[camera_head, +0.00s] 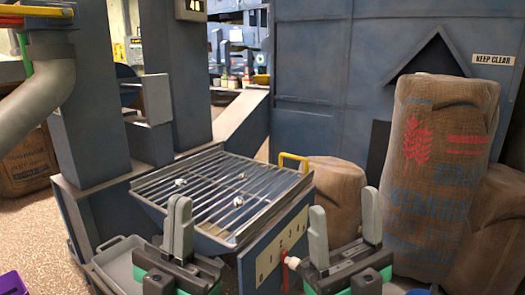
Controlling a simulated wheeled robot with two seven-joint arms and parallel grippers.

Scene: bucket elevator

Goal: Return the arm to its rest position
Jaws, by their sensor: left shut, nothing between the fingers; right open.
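My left gripper (179,227) is at the lower left of the head view. Its two grey fingers stand upright against each other, shut with nothing between them. It is in front of the near left corner of the slatted metal grate (215,190). My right gripper (345,228) is at the lower right, its two fingers apart and empty. It is just right of a lettered cream panel (270,258). A small red and white lever (289,262) shows close to its left finger; I cannot tell whether they touch.
Three small pale balls, one of them here (238,201), lie on the grate. A yellow handle (293,160) is at its far right corner. A grey tray (112,252) is left of my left gripper. Large brown sacks (440,160) stand at right, close behind my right gripper.

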